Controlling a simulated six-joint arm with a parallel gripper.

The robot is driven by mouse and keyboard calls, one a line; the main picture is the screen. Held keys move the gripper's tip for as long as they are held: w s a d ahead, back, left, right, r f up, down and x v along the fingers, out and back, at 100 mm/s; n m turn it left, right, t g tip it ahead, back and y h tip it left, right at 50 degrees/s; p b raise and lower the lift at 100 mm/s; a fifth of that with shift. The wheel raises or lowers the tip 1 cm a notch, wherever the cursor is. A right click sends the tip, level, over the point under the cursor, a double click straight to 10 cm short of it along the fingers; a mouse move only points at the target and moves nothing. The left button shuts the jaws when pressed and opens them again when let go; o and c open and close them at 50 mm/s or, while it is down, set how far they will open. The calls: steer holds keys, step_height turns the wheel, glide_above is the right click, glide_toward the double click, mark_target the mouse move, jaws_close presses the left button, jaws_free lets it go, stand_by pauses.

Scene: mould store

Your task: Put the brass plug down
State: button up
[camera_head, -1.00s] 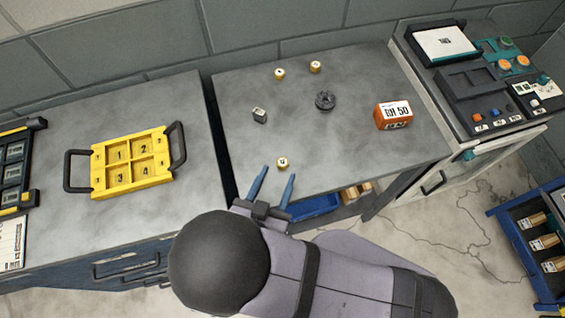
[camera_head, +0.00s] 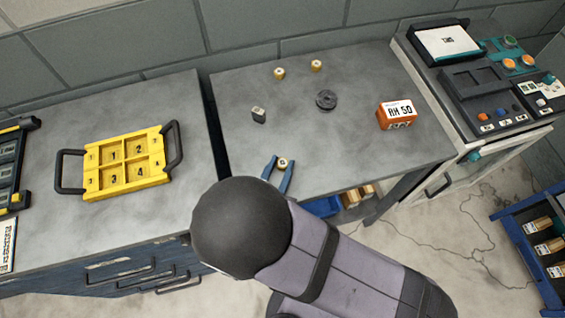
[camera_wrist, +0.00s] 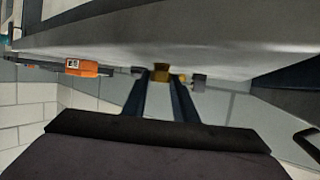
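A small brass plug (camera_head: 282,162) with a pale marked top stands upright near the front edge of the middle table. Two similar brass plugs stand near the back of the table, one at the left (camera_head: 279,74) and one at the right (camera_head: 316,66).
A yellow tray with numbered compartments (camera_head: 128,188) lies on the left bench. A device console (camera_head: 480,95) stands at right.

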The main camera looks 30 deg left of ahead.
jaws_close()
steer(key=shift+r, duration=0.1)
step_height(320, 180, up, 10)
stand_by(0.7)
